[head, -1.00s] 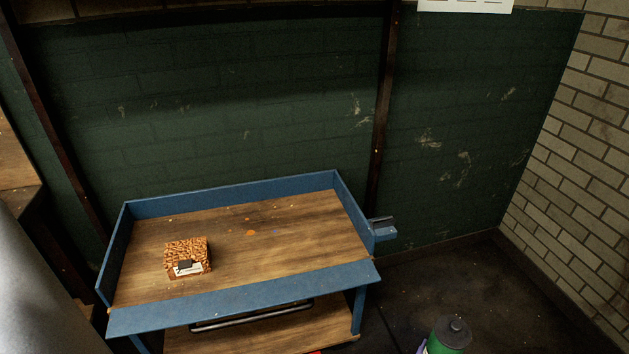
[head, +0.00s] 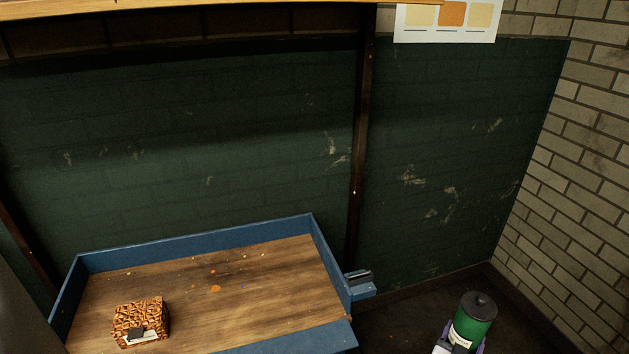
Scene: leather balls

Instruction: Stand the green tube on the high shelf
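The green tube (head: 478,318) is upright with a slight tilt, at the bottom right of the head view. It has a dark cap with a knob and a pale label low on its side. My gripper (head: 461,342) shows at the bottom edge, with purple finger parts on both sides of the tube's lower part; it looks shut on the tube. The tube's bottom is hidden by the gripper and cut off by the frame. A wooden shelf edge (head: 210,9) runs along the top of the view, high on the wall; its top surface is barely visible.
A blue cart with a wooden top (head: 245,285) stands at the lower left, with a brown patterned box (head: 141,322) on it. A sheet with colour swatches (head: 447,21) hangs on the wall under the shelf's right end. A brick wall (head: 580,160) closes the right side.

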